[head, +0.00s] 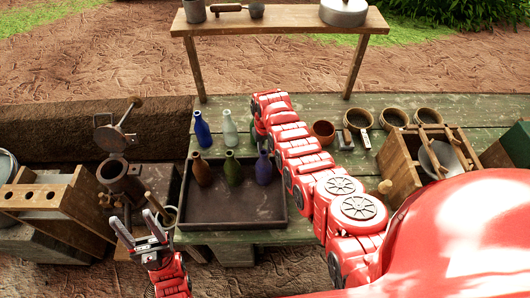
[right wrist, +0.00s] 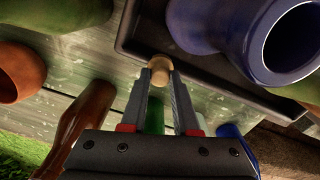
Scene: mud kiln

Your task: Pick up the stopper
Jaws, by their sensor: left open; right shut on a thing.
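In the right wrist view a small tan stopper (right wrist: 161,66) sits between the tips of my right gripper (right wrist: 160,82), which is shut on it. The stopper is close to the dark tray's edge and apart from the open mouth of a purple-blue bottle at the right. In the head view my right arm covers the stopper and the right gripper.
A dark tray (head: 235,208) holds a brown bottle (head: 201,168), a green bottle (head: 232,170) and a purple bottle (head: 263,168). A blue bottle (head: 202,130) and a pale bottle (head: 229,128) stand behind it. An orange-brown pot (head: 324,132) is right of my arm.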

